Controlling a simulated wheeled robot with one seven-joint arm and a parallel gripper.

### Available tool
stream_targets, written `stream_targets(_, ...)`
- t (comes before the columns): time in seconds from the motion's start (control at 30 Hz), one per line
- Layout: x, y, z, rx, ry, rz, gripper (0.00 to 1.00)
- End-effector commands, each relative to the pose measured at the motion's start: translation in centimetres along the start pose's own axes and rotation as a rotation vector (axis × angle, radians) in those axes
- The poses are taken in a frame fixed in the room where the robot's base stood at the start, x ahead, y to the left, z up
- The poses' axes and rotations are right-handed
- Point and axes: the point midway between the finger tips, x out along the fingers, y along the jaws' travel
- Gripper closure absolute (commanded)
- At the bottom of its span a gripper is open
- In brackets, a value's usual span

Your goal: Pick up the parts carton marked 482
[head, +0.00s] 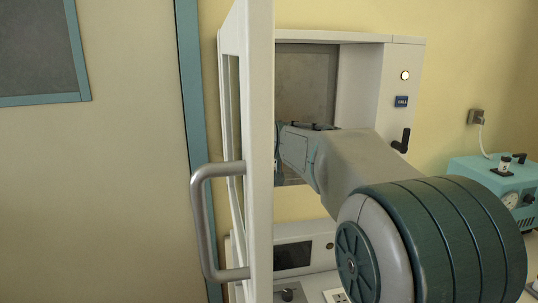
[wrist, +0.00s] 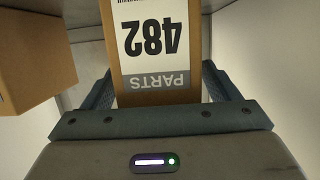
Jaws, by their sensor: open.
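The parts carton marked 482 (wrist: 154,60) is brown with a white label and a grey PARTS band, upside down in the wrist view. Its near end lies between the two fingers of my gripper (wrist: 157,82). The fingers are open, one on each side of the carton, and a gap shows at least on the right. The far part of the carton is cut off by the picture's top edge. In the head view my arm reaches into the open incubator (head: 360,75); my gripper and the carton are hidden there behind the door and arm.
A second brown carton (wrist: 35,60) stands close to the left of the marked one. The incubator door (head: 259,150) stands open with its bar handle (head: 198,220) toward the left. A teal device (head: 480,178) sits at the right. A grey unit (head: 300,256) is below the incubator.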

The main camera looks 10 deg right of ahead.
Motion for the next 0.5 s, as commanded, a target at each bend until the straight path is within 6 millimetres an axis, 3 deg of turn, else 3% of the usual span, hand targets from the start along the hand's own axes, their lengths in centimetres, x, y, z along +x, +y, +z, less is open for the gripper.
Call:
stream_targets(0.1, 0.89, 0.05, 0.01, 0.001, 0.000, 0.001, 0.18)
stream_targets(0.37, 1.05, -0.01, -0.07, 0.001, 0.000, -0.001, 0.18)
stream_targets(0.5, 1.04, 0.00, -0.06, 0.001, 0.000, -0.001, 0.52)
